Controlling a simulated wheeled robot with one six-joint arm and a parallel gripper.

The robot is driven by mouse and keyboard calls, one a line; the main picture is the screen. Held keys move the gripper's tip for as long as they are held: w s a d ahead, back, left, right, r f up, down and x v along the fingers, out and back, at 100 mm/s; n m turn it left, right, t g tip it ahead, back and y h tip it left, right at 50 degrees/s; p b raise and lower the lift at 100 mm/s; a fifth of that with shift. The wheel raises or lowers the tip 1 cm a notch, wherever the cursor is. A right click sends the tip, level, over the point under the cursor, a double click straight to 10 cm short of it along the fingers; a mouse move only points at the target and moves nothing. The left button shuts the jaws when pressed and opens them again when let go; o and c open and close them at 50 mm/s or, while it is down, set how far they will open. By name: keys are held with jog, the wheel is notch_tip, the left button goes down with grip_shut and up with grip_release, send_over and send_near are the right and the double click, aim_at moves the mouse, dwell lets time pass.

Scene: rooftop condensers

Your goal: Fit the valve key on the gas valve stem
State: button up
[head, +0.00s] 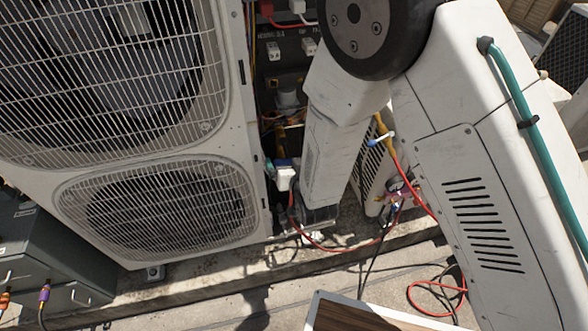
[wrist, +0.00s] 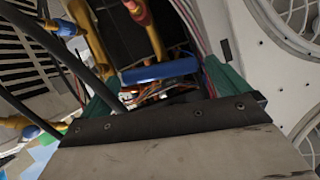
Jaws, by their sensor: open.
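In the wrist view my gripper (wrist: 163,76) is open, with its green fingers spread wide to the left and right. A blue bar (wrist: 160,71) lies across the gap between them, beyond the dark gripper plate. It may be the valve key, but I cannot tell, nor whether the fingers touch it. Yellow-brown pipes (wrist: 152,38) rise behind it, one with a red cap (wrist: 138,12). Which one carries the gas valve stem is unclear. In the head view my arm hides most of this area, and the gripper is not clearly visible.
A white condenser (head: 200,150) with two fan grilles fills the left. A grey case (head: 50,255) stands at lower left. Red hoses (head: 325,245) and a gauge set (head: 398,190) are beside my arm. Black hoses (wrist: 50,45) cross the wrist view's left side.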

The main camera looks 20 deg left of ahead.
jog(key=shift+x, duration=0.8)
jog(key=c, duration=1.2)
